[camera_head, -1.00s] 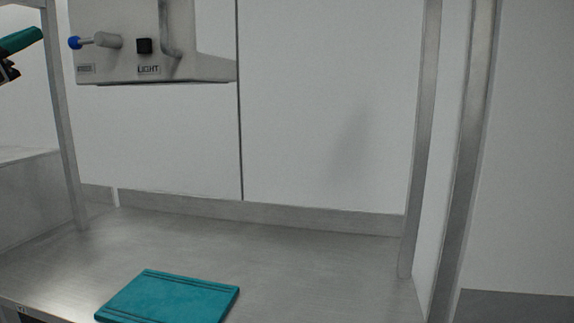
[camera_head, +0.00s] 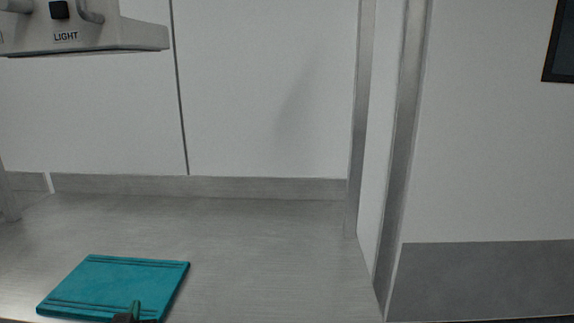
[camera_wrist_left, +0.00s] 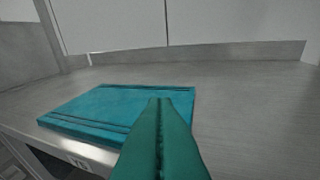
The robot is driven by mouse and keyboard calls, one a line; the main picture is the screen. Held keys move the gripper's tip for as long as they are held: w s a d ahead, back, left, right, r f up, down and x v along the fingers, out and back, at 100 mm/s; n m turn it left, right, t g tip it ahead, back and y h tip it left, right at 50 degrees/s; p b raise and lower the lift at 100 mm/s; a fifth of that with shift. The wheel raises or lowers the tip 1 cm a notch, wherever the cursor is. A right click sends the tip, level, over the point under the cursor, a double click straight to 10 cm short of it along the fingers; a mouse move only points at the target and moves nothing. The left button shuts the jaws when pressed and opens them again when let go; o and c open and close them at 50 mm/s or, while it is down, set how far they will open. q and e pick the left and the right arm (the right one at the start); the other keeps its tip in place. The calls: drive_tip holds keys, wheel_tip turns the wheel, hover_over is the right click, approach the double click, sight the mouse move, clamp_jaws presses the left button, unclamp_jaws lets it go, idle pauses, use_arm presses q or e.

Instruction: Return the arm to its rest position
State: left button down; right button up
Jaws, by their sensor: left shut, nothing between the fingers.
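My left gripper (camera_head: 131,312) shows only at its tip, at the bottom edge of the head view, in front of the near edge of the teal board. In the left wrist view its green fingers (camera_wrist_left: 160,125) are together, with nothing between them. They point toward the steel worktop and overlap the board in the picture; I cannot tell the exact gap. My right gripper is in neither view.
The teal board (camera_head: 118,283) lies flat near the front of the steel worktop (camera_head: 260,250). A grey lamp housing marked LIGHT (camera_head: 90,38) hangs at upper left. A metal post (camera_head: 362,120) stands at right. The worktop behind the board is bare.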

use_arm(q)
drive_tip(key=s+d+f+m+g+h, duration=0.1)
drive_tip(key=s+d+f+g+h, duration=0.2)
drive_tip(key=s+f, duration=0.45)
drive_tip(key=s+d+f+m+g, duration=0.2)
drive_tip(key=s+d+f+g, duration=0.25)
drive_tip(key=s, duration=0.65)
drive_tip(key=s+d+f+m+g+h, duration=0.1)
drive_tip(key=s+d+f+g+h, duration=0.3)
drive_tip(key=s, duration=0.6)
wheel_tip(320, 180, down, 25)
drive_tip(key=a+g+y, duration=0.1)
drive_tip(key=g+y, duration=0.1)
drive_tip(key=s+a+f, duration=0.3)
drive_tip(key=s+f, duration=1.3)
drive_tip(key=f, duration=0.2)
drive_tip(key=shift+s+f+m+g+y, duration=0.3)
drive_tip(key=shift+s+f+g, duration=0.05)
drive_tip(key=shift+s+g, duration=0.1)
